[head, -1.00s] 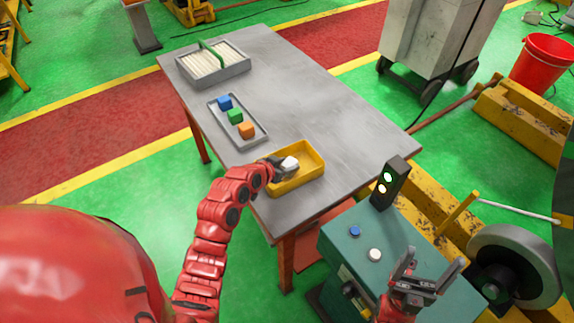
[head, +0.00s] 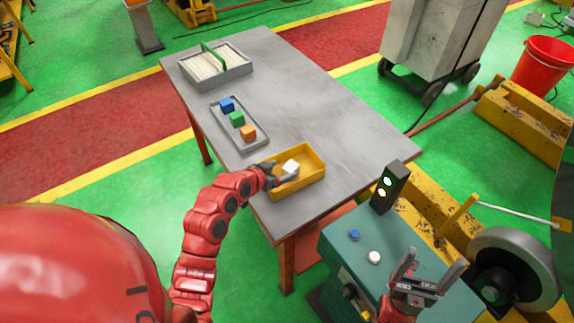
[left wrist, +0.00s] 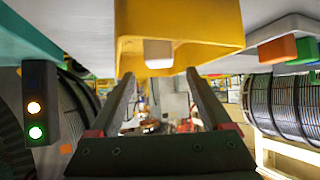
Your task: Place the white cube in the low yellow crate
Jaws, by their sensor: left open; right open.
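The white cube (head: 290,166) sits inside the low yellow crate (head: 316,175), near its left side, on the grey table. In the left wrist view the white cube (left wrist: 158,52) shows against the yellow crate (left wrist: 205,22), beyond my fingertips. My left gripper (head: 275,173) is at the crate's left edge beside the cube. Its two fingers (left wrist: 160,75) are spread with nothing between them. My right gripper (head: 422,270) is open and empty over the teal control box, away from the crate.
A grey tray (head: 262,143) with blue, green and orange cubes lies left of the crate. A grey box with white strips (head: 243,71) stands at the table's far end. A signal light (head: 390,187) stands on the control box (head: 333,237). The table's right side is clear.

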